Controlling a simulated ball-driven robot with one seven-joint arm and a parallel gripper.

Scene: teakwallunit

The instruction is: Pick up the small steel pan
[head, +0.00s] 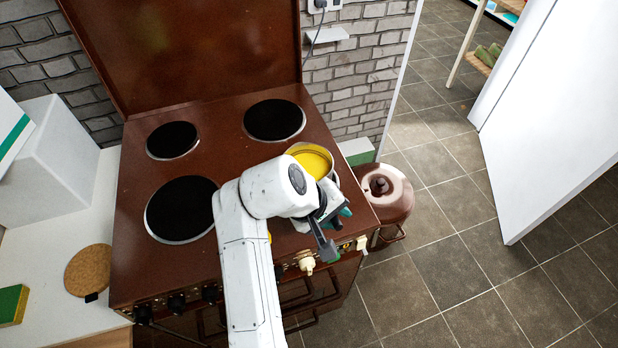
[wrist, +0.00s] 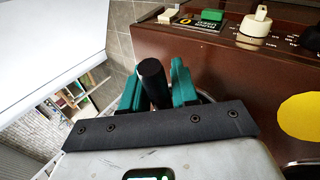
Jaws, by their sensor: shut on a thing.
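The small steel pan (head: 329,152) shows at the right side of the brown cooker, with a grey rim and yellow inside. My arm and gripper hide its near side. My gripper (head: 335,222) is by the cooker's front right corner. In the wrist view its teal fingers (wrist: 155,88) are shut on a black, upright-looking handle (wrist: 152,80). A sliver of metal rim shows behind the right finger. I cannot tell whether the pan touches the cooker top.
The brown cooker (head: 225,118) has several black hotplates and front knobs. A yellow patch (wrist: 302,116) lies on its top. A brown lidded pot (head: 385,195) stands right of the cooker. A white counter (head: 60,250) is at left; tiled floor (head: 450,250) is open at right.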

